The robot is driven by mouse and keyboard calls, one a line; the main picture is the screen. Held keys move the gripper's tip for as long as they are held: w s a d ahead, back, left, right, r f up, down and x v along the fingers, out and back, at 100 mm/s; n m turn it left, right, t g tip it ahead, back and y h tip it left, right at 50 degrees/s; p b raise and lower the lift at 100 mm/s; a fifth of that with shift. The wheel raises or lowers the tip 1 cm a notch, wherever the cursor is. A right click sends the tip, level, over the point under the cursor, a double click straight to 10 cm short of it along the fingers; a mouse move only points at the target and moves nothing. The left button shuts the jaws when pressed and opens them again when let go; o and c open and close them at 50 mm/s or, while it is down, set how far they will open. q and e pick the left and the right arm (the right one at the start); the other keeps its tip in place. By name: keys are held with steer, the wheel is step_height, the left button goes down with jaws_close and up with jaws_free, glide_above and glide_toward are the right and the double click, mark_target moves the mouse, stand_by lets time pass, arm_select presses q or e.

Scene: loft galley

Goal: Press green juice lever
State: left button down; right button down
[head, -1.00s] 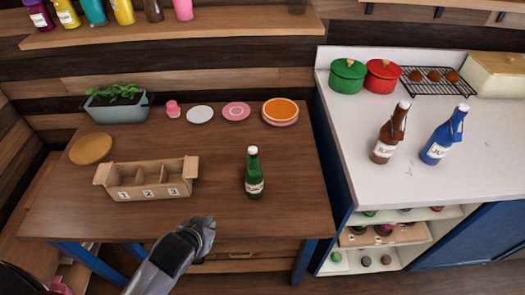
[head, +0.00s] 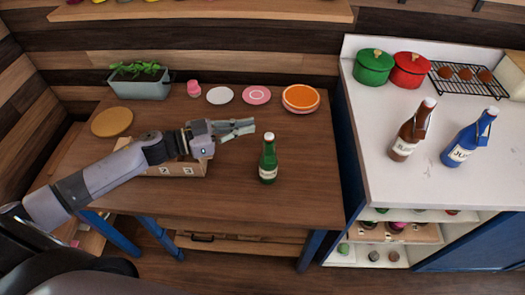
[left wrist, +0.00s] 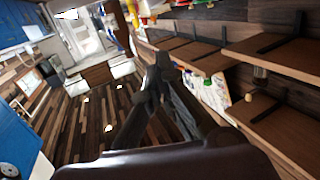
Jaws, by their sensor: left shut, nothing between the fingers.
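The green juice bottle (head: 268,161) stands upright on the wooden table (head: 310,190), with a pale label near its base. Its lever is too small to make out at the bottle's top. My left gripper (head: 250,126) is shut and empty, pointing right; in the picture its tips are just up and left of the bottle's top, with a small gap. Its dark fingers also show in the left wrist view (left wrist: 155,75), where the bottle is not seen. My right gripper is not in view.
My left arm hides much of the numbered wooden box (head: 190,168). A planter (head: 142,88), a white plate (head: 220,95), a pink plate (head: 256,95) and an orange plate (head: 300,96) line the table's back. Brown (head: 405,140) and blue (head: 465,142) bottles stand on the white counter (head: 400,185).

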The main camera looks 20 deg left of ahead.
arm_select(q)
steer(key=s+a+g, duration=0.1)
steer(key=g, duration=0.1)
steer(key=s+a+m+g, duration=0.2)
steer(key=a+g, duration=0.1)
steer(key=shift+s+f+g+h, duration=0.2)
steer(key=shift+s+g+h, duration=0.1)
steer(key=shift+s, duration=0.05)
steer(key=p, duration=0.4)
glide_above(270, 160)
steer(key=a, duration=0.2)
step_height(270, 160, down, 2)
steer(key=shift+s+f, duration=0.2)
steer(key=shift+f, duration=0.9)
steer(key=shift+s+f, duration=0.15)
steer(key=shift+f, duration=0.95)
